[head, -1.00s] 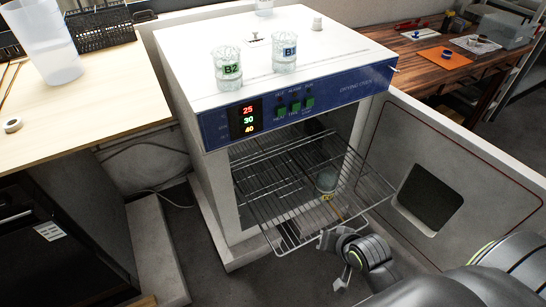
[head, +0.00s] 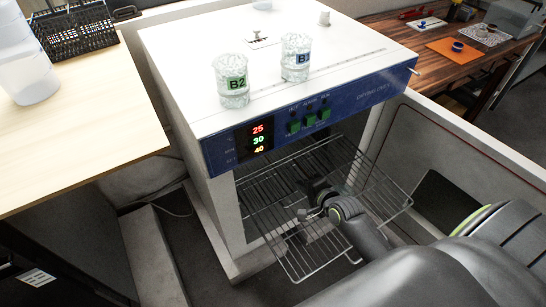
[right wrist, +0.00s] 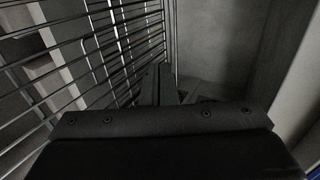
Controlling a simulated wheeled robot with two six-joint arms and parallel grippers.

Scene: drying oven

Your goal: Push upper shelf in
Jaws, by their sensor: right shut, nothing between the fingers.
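The wire upper shelf (head: 275,222) sticks out of the open front of the white drying oven (head: 190,100). Its front edge hangs out in front of the oven, tilted in the picture by the view. My right gripper (head: 308,203) is at the shelf in the head view, near the oven opening, shut and empty. I cannot tell whether it touches the wires. In the right wrist view, the closed fingers (right wrist: 157,84) point forward, with wire bars (right wrist: 95,55) to their left. My left gripper is not in view.
Beakers B2 (head: 231,82) and B1 (head: 296,58) stand on the oven top. The open oven door (head: 480,165) is to the right. A wooden table (head: 85,130) stands at the left. A brown bench (head: 440,75) is behind at the right.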

